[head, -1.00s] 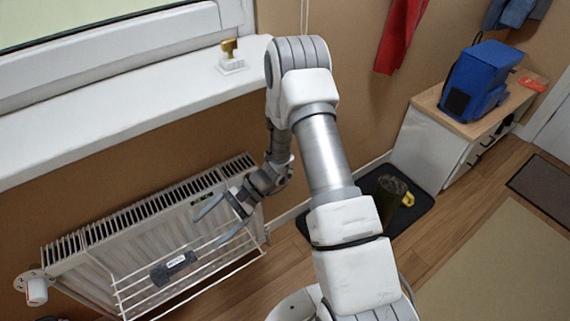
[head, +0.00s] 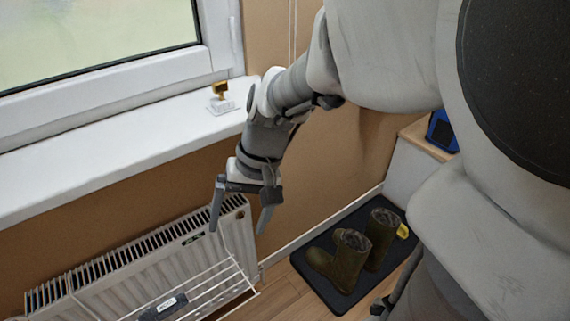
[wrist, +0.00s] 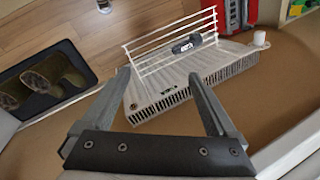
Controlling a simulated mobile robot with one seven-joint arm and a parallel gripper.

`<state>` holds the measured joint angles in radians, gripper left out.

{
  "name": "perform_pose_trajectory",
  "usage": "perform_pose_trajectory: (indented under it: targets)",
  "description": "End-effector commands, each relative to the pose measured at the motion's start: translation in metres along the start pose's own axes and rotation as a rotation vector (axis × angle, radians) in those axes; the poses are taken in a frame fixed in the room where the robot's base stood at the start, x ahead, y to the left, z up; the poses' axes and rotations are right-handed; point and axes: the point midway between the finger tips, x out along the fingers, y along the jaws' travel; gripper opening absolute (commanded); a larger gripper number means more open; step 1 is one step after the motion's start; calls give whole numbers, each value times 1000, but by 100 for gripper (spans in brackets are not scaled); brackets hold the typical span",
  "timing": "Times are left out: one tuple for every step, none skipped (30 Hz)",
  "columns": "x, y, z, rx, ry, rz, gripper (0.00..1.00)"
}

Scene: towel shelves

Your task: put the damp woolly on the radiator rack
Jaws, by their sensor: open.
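A small dark grey bundle with a pale label (head: 163,306) lies on the white wire radiator rack (head: 222,277). It may be the woolly; I cannot tell for sure. The bundle also shows on the rack in the wrist view (wrist: 187,44). The rack juts out from the front of the white radiator (head: 150,262). My gripper (head: 238,229) is open and empty, pointing down near the radiator's right end, apart from the bundle. In the wrist view, the radiator (wrist: 165,100) shows beyond my spread fingers (wrist: 160,76).
A white windowsill (head: 110,128) with a small gold-topped item (head: 220,97) runs above the radiator. Green boots (head: 350,255) stand on a black mat (head: 318,272) to the right. A bench with a blue bag (head: 443,131) is partly hidden by my arm.

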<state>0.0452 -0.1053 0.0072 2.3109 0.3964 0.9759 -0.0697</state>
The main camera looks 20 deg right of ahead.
Motion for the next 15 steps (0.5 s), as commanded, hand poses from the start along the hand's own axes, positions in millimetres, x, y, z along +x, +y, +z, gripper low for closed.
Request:
perform_pose_trajectory:
  targets:
    - [-23, -4, 7, -55, 88, 21, 93]
    - [-29, -1, 10, -73, 114, 37, 93]
    - [-37, 2, 15, -95, 149, 59, 93]
    - [-43, 5, 18, -112, 176, 75, 93]
    - [-48, 7, 22, -129, 202, 91, 93]
    - [-56, 11, 26, -150, 239, 113, 93]
    - [-61, 14, 29, -164, 267, 130, 93]
    - [-66, 17, 32, -176, 294, 146, 93]
    - [-73, 21, 36, -192, 330, 167, 93]
    - [-78, 24, 40, -204, 355, 181, 93]
    - [-82, 27, 42, -215, 377, 195, 93]
    - [-86, 30, 46, -228, 405, 211, 93]
    - [-89, 32, 48, -237, 424, 222, 93]
    - [-92, 34, 50, -245, 441, 233, 93]
    - [-95, 36, 52, -253, 462, 243, 93]
